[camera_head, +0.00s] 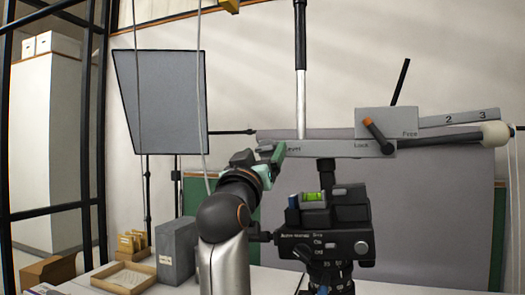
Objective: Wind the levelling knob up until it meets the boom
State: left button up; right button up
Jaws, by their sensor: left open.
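The boom (345,149) is a grey horizontal bar with a lock box (385,122) marked Lock and Free and an orange-tipped lever (377,133). Below it a black flat-topped post (326,172), possibly the levelling knob, rises from the tripod head (325,235). Its top is close under the boom; I cannot tell whether they touch. A green bubble level (312,197) sits on the head. My left gripper (272,160), with green fingers, is open at the boom's left end, left of the post. Whether it touches the boom is unclear. My right gripper is not in view.
A grey softbox (159,102) stands at the back left. A grey archival box (177,250) and a wooden tray (124,278) are on the white table (75,287) at lower left. A black-and-silver pole (300,70) rises above the boom. A white ball (495,134) ends a dark rod.

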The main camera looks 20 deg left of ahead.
pick_arm(q)
jog(key=shift+c, duration=0.3)
grip_shut()
dwell(0.4)
jog(key=shift+m, duration=0.3)
jog(key=m+h, duration=0.2)
jog(key=m, duration=0.1)
jog(key=m+p, duration=0.1)
jog(key=shift+a+m+h, duration=0.25)
jog(key=shift+m+h, duration=0.05)
jog(key=shift+h, duration=0.1)
jog(key=shift+m+g+h+p, duration=0.3)
jog(key=shift+m+h+p, duration=0.5)
jog(key=shift+m, duration=1.2)
jog(key=shift+h, duration=0.3)
